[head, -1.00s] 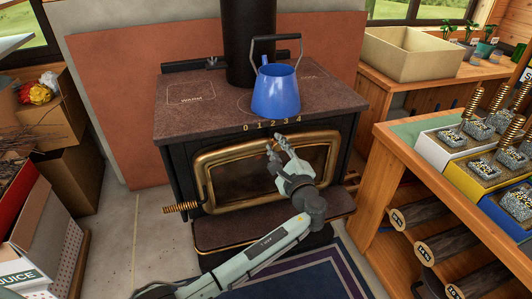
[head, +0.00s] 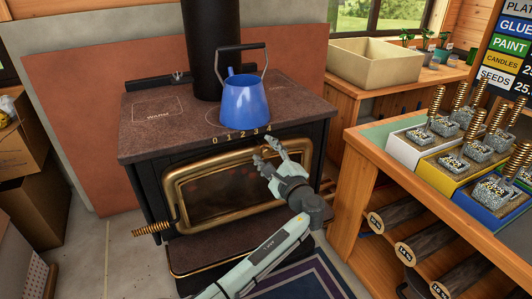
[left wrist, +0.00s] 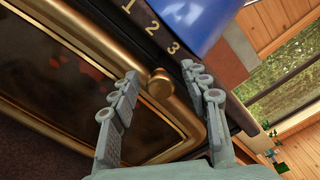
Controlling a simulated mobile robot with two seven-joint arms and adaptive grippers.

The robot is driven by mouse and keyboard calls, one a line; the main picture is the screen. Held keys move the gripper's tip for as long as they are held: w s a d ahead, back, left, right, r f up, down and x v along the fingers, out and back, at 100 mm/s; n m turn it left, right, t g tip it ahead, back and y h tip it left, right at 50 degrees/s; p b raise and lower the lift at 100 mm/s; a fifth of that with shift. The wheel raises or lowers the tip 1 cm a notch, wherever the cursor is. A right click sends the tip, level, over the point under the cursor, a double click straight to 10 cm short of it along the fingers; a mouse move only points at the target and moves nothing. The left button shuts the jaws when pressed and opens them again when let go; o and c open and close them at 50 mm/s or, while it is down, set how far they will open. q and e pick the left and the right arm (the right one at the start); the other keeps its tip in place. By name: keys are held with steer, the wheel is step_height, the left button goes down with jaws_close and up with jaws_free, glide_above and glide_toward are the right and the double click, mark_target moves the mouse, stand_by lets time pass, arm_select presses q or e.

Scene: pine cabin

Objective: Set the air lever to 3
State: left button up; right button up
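The black wood stove carries a scale of brass digits (head: 242,133) from 0 to 4 along the front edge of its top. The air lever's round brass knob (left wrist: 160,82) sits below the digits in the left wrist view, around the 3 to 4 end. I cannot tell its exact setting. My left gripper (left wrist: 159,72) is open, one finger on each side of the knob, with small gaps visible. In the head view the left gripper (head: 270,150) is in front of the stove's upper right. The 4 is hidden in the wrist view. My right gripper is not in view.
A blue kettle (head: 245,104) stands on the stove top (head: 180,115), just behind the digits. A wooden shelf unit with bins (head: 415,150) stands close on the right.

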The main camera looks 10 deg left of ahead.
mark_target(266, 148)
arm_select(q)
step_height(266, 148, up, 10)
steer(key=shift+r, duration=0.1)
stand_by(0.5)
